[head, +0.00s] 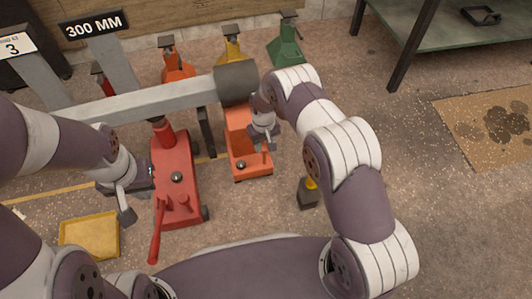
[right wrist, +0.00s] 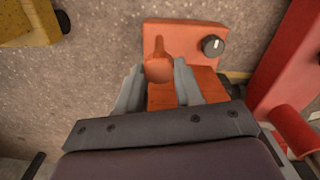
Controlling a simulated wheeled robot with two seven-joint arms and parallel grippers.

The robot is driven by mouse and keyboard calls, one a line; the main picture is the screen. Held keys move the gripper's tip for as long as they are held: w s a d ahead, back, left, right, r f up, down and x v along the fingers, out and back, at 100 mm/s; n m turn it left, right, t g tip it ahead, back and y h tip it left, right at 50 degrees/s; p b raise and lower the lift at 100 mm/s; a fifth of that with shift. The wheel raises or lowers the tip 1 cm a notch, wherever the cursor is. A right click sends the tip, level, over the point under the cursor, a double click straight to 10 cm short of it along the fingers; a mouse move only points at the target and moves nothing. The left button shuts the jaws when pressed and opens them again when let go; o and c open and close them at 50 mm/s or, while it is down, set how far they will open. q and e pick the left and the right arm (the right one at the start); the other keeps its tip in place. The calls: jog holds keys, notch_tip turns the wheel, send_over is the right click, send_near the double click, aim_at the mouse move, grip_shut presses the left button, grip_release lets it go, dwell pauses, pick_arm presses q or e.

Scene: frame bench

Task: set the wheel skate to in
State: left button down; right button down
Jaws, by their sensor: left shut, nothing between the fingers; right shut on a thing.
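An orange floor unit (head: 252,166), probably the wheel skate, stands beneath the dark roller end of a grey beam. It has a dark round knob (right wrist: 212,45) with a white mark and an orange lever (right wrist: 158,66) on its top. My right gripper (head: 264,142) is over the unit, and in the right wrist view its fingers (right wrist: 159,74) are shut on the lever from both sides. The lower part of the lever is partly hidden by the fingers. My left gripper (head: 126,208) is shut and empty, left of the red jack.
The red jack (head: 174,165) with its long handle stands left of the orange unit. The grey beam (head: 150,103) crosses above both. A yellow tray (head: 90,238) lies at lower left. Coloured stands line the back. A green table (head: 470,35) is at upper right; floor is open at right.

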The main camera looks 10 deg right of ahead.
pick_arm(q)
jog(key=shift+w+f, duration=0.25)
jog(key=shift+w, duration=0.25)
pick_arm(e)
jog(key=shift+w, duration=0.95)
jog(key=c, duration=0.7)
grip_release()
jog(key=shift+c, duration=0.2)
pick_arm(q)
notch_tip(320, 180, up, 7)
jog(key=p, duration=0.7)
pick_arm(e)
notch_tip(320, 180, up, 13)
jog(key=shift+f, duration=0.15)
